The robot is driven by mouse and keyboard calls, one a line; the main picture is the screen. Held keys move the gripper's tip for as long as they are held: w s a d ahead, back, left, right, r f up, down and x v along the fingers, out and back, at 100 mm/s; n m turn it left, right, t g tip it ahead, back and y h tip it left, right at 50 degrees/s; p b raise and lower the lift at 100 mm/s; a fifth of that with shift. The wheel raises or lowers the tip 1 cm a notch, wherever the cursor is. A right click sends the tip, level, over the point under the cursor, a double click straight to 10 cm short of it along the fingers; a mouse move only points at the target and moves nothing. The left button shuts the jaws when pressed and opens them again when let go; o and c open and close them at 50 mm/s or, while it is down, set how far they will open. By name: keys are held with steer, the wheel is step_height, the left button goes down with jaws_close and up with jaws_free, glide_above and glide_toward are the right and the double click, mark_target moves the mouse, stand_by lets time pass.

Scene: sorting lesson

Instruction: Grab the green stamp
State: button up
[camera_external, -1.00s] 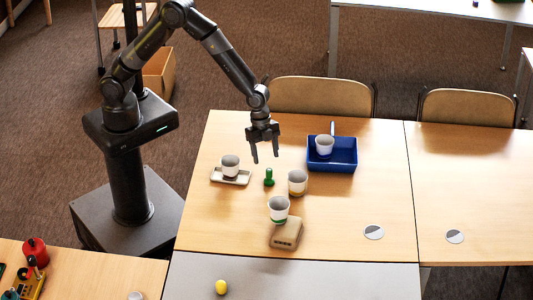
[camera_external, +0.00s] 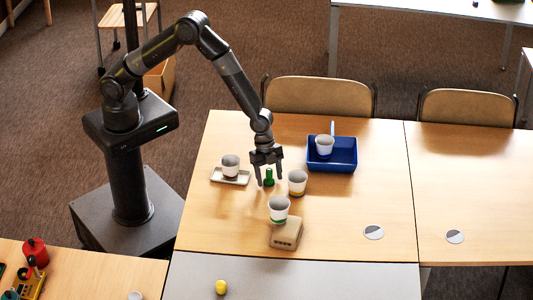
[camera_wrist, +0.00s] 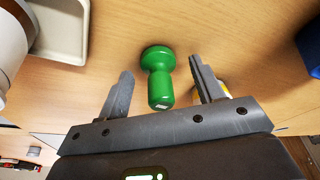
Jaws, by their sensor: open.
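The green stamp (camera_external: 269,177) stands upright on the wooden table, between a cup on a tray and a cup with a yellow band. In the wrist view the green stamp (camera_wrist: 159,76) shows its round base and knobbed handle. My gripper (camera_external: 269,182) is open and low over the table, with its fingers on either side of the stamp in the external view. In the wrist view my gripper (camera_wrist: 162,82) has one finger to the left and one to the right of the stamp, with gaps showing on both sides.
A cup (camera_external: 230,166) stands on a small tray (camera_external: 243,179) to the left. A yellow-banded cup (camera_external: 298,184) is close on the right. A green-banded cup (camera_external: 279,205) stands on a tan block (camera_external: 287,237) in front. A blue bin (camera_external: 343,164) holds another cup (camera_external: 324,146).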

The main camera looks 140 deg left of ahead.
steer(key=shift+c, duration=0.5)
steer(key=c, duration=1)
steer(key=shift+o, duration=0.2)
steer(key=shift+r, duration=0.15)
